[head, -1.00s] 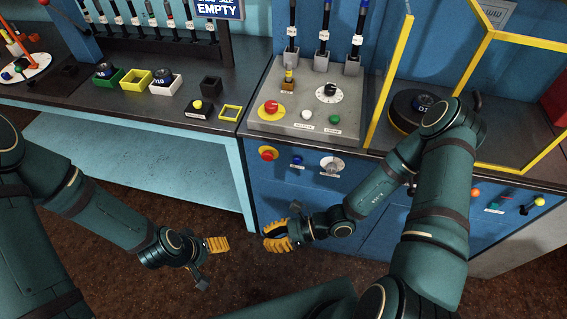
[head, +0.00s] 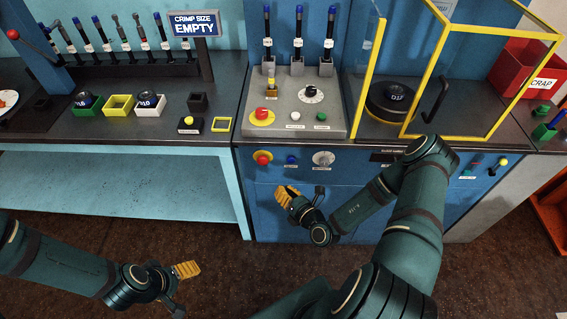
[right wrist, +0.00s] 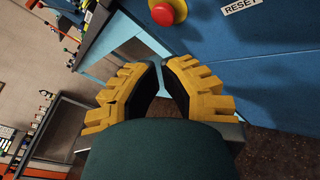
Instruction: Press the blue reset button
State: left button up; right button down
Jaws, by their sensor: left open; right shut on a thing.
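The blue reset button (head: 291,159) is small and round on the blue front panel (head: 350,205), just right of a red button on a yellow ring (head: 263,158). My right gripper (head: 285,193) is below the blue button and apart from it. In the right wrist view its fingertips (right wrist: 161,66) come together, with no object visible between them. That view shows the RESET label (right wrist: 241,5) at the top edge and the red button (right wrist: 167,12), but the blue button is out of frame. My left gripper (head: 186,276) is open, low and left over the floor.
A grey dial (head: 323,158) sits right of the blue button. Above is a grey control box (head: 296,107) with a red button, a dial and small buttons. A yellow-framed guard (head: 435,135) stands on the right. Open floor lies below the left bench (head: 110,141).

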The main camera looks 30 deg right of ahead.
aim_at(291, 159)
jog(key=shift+d+f+m+h, duration=0.1)
jog(key=shift+d+m+h, duration=0.2)
jog(key=shift+d, duration=0.1)
jog(key=w+d+b, duration=0.2)
jog(key=w+d, duration=0.2)
jog(key=w, duration=0.3)
jog(key=shift+w+d+b, duration=0.2)
jog(key=shift+w+b, duration=0.05)
jog(key=shift+b, duration=0.15)
dwell(1.4)
jog(key=shift+w+d, duration=0.2)
jog(key=shift+w, duration=0.15)
